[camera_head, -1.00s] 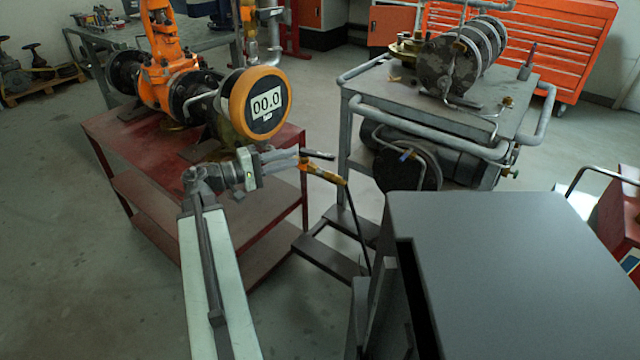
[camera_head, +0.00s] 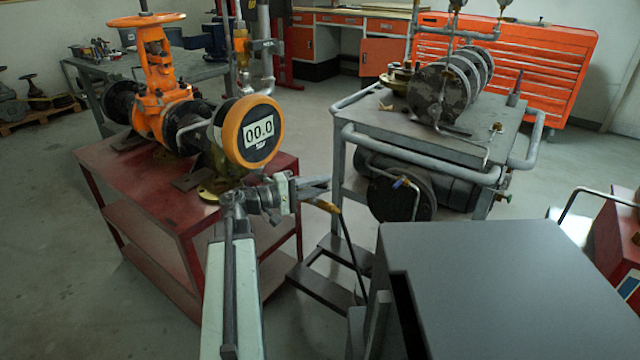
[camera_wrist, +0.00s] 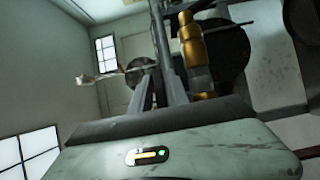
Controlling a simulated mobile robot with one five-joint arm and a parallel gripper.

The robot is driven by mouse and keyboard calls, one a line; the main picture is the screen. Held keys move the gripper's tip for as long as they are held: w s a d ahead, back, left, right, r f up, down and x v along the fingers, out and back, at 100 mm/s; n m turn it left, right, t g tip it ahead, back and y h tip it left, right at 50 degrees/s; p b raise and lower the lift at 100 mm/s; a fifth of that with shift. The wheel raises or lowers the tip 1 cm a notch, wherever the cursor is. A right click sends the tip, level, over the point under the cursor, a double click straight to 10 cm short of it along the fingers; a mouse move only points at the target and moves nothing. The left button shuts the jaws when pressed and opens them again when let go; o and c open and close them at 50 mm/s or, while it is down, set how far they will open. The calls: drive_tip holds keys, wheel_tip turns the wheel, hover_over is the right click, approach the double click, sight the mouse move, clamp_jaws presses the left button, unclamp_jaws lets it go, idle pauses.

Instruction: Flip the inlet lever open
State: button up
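My gripper (camera_head: 326,186) points right at the front edge of the red bench, and its fingers look slightly apart with nothing clearly between them. In the wrist view, its grey fingers (camera_wrist: 163,75) stand beside a brass fitting (camera_wrist: 192,45); I cannot tell if they touch. A brass piece (camera_head: 322,205) shows just below the fingers in the head view, near a thin dark rod. I cannot tell for sure which part is the inlet lever. A small blue-tipped lever (camera_head: 400,183) sits on the cart's lower tank, and a dark lever-like part (camera_head: 266,44) is on the upright pipe.
A grey pump cart (camera_head: 440,150) stands right of my gripper. A dark low frame (camera_head: 325,285) lies on the floor between them. Open floor is at left.

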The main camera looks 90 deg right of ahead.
clamp_jaws()
idle(1.3)
drive_tip(key=shift+s, duration=0.1)
